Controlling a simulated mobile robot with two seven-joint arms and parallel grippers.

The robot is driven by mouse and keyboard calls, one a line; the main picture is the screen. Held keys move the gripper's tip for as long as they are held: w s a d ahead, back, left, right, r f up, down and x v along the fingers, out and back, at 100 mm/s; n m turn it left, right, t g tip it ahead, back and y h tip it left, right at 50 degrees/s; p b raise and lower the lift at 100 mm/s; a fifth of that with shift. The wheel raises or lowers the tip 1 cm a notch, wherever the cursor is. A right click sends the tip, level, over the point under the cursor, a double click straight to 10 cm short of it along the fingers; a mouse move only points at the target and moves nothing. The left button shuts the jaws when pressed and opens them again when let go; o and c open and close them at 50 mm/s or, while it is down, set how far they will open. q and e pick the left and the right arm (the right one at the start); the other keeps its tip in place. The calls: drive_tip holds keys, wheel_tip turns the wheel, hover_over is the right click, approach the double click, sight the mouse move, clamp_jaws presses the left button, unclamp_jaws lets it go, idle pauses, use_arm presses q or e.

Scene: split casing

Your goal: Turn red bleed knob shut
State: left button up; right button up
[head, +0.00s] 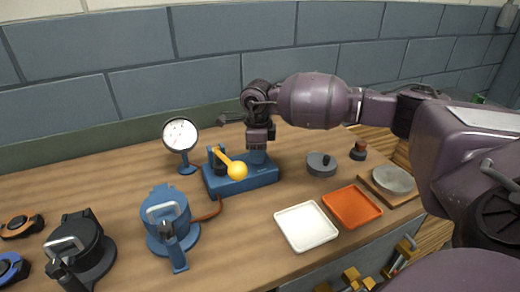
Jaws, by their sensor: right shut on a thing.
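A blue hand pump (240,182) stands on the wooden bench, with a yellow-handled lever (230,166) slanting across it. My right gripper (258,143) points down at the top of the pump's blue post (257,158), at the back right of the pump body. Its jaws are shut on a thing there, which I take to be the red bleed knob. The jaws hide it, so its turn angle cannot be seen. My left gripper is not in view.
A white tray (306,227), orange tray (352,207), grey disc (321,164) and small red-topped piece (359,149) lie right.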

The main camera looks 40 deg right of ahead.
drive_tip(key=m, duration=0.2)
drive_tip(key=m+p, duration=0.1)
drive_tip(key=shift+r+m+p, duration=0.2)
drive_tip(key=shift+m+p, duration=0.1)
drive_tip(key=shift+m, duration=0.1)
drive_tip(key=shift+m+p, duration=0.5)
drive_tip(key=shift+m, duration=0.4)
drive_tip(key=m+p, duration=0.2)
drive_tip(key=m, duration=0.2)
drive_tip(key=m+p, duration=0.2)
drive_tip(key=m, duration=0.1)
drive_tip(key=m+p, duration=0.3)
drive_tip(key=m, duration=0.2)
drive_tip(key=shift+a, duration=0.1)
use_arm(q)
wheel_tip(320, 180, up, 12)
drive_tip(key=p, duration=0.2)
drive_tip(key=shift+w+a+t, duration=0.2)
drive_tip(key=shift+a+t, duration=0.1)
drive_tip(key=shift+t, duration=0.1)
use_arm(e)
drive_tip(key=shift+f+m, duration=0.15)
drive_tip(key=shift+m, duration=1.65)
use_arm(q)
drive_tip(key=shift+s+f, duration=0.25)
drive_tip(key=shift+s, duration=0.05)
